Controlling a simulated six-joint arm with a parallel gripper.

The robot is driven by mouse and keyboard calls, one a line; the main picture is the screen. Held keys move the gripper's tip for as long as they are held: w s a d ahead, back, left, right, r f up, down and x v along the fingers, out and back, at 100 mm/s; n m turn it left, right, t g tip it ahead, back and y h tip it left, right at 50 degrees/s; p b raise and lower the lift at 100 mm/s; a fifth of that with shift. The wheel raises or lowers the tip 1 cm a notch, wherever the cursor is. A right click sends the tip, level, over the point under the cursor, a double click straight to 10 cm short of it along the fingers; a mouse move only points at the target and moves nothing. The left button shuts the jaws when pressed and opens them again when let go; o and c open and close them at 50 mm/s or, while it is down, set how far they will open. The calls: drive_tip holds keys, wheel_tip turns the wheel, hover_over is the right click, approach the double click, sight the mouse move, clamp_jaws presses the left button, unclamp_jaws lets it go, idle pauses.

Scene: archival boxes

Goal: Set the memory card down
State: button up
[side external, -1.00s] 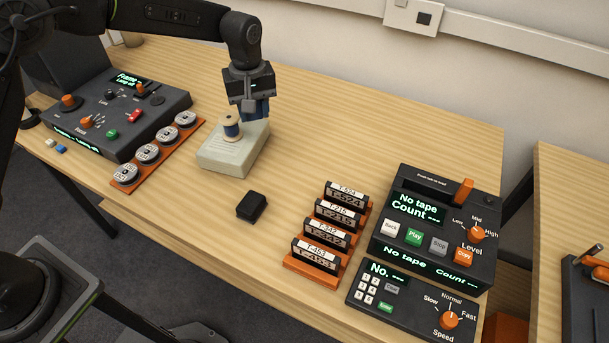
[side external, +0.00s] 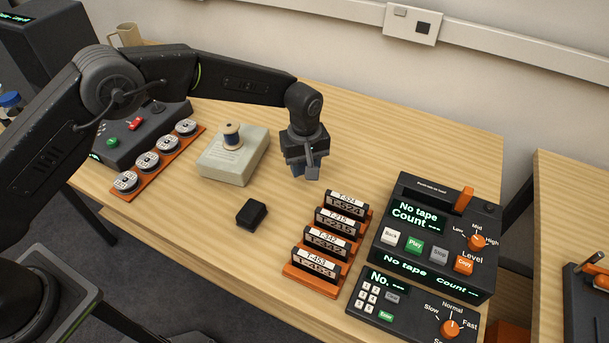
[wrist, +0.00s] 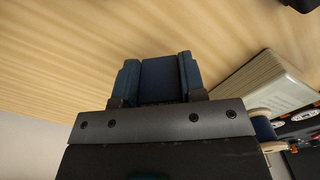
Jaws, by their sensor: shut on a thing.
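My gripper (side external: 305,170) hangs above the bare wood of the table, between the pale box and the tape rack. In the wrist view my gripper (wrist: 158,82) has its two blue fingers closed on a flat, dark blue-grey piece, which I take for the memory card (wrist: 158,76). In the side external view the fingers mostly hide the card, and it is too small to make out surely. The card appears clear of the table; the exact height is hard to tell.
A pale box (side external: 234,158) with a thread spool (side external: 232,136) on top stands left of my gripper. A small black block (side external: 252,214) lies in front. The orange rack (side external: 312,281) of labelled tapes and the tape console (side external: 437,235) are at right. Wood behind my gripper is clear.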

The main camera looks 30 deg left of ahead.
sight(305, 185)
drive_tip(key=shift+f, duration=1.95)
drive_tip(key=shift+f, duration=0.15)
drive_tip(key=o, duration=0.9)
wheel_tip(305, 185, up, 12)
drive_tip(key=shift+r, duration=0.15)
drive_tip(key=shift+r, duration=0.1)
